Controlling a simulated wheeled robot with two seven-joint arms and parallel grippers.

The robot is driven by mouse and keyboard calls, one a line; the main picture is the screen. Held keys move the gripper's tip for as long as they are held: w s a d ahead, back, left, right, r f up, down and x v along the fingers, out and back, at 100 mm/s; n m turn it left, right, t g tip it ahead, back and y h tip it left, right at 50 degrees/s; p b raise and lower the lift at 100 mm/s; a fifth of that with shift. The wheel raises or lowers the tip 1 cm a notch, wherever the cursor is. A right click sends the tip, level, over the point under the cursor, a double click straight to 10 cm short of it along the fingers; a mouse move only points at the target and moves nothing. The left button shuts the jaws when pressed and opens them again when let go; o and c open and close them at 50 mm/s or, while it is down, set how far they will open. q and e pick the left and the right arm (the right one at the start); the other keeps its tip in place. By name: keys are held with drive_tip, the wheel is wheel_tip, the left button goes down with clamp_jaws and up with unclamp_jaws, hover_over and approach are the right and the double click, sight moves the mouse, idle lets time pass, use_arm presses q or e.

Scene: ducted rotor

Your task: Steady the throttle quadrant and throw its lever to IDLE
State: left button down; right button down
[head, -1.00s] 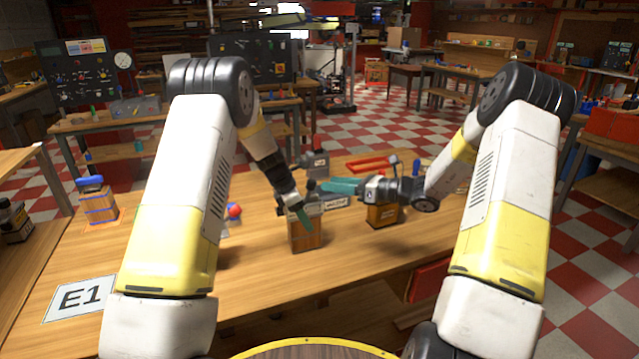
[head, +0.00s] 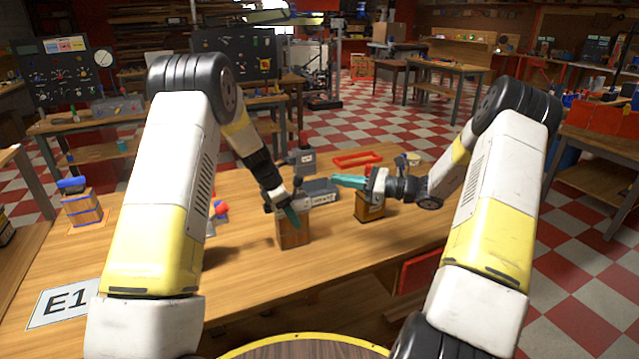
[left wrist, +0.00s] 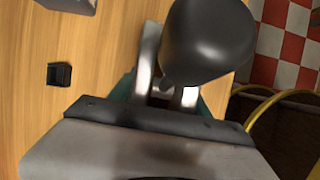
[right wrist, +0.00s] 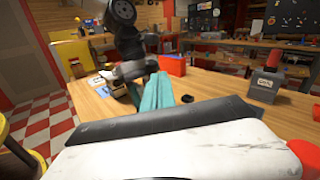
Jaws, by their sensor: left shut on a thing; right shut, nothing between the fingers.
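A wooden box (head: 293,232) on the table, which I take to be the throttle quadrant, stands under my left gripper (head: 291,214). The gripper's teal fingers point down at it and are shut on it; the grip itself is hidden. In the left wrist view a large dark rounded knob (left wrist: 210,40) on metal side plates (left wrist: 150,62) fills the top, hiding most of the fingers. I cannot read the lever's setting. My right gripper (head: 348,181) is shut and empty, to the right of the box and apart from it, fingers pointing left. Its teal fingers also show in the right wrist view (right wrist: 157,92).
A second wooden box (head: 369,206) stands below the right gripper. A blue-topped wooden box (head: 81,208) and an E1 card (head: 62,302) are at left. The front table is clear.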

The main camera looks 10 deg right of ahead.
sight(295, 191)
drive_tip(key=w+d+f+n+g+y, duration=0.2)
drive_tip(key=w+d+f+n+y, duration=0.25)
drive_tip(key=n, duration=1.15)
drive_tip(key=a+r, duration=0.2)
drive_tip(key=a, duration=1)
drive_tip(key=shift+s, duration=0.3)
drive_tip(key=shift+a+n+h, duration=0.1)
drive_tip(key=shift+n+h, duration=0.2)
drive_tip(key=shift+h, duration=0.05)
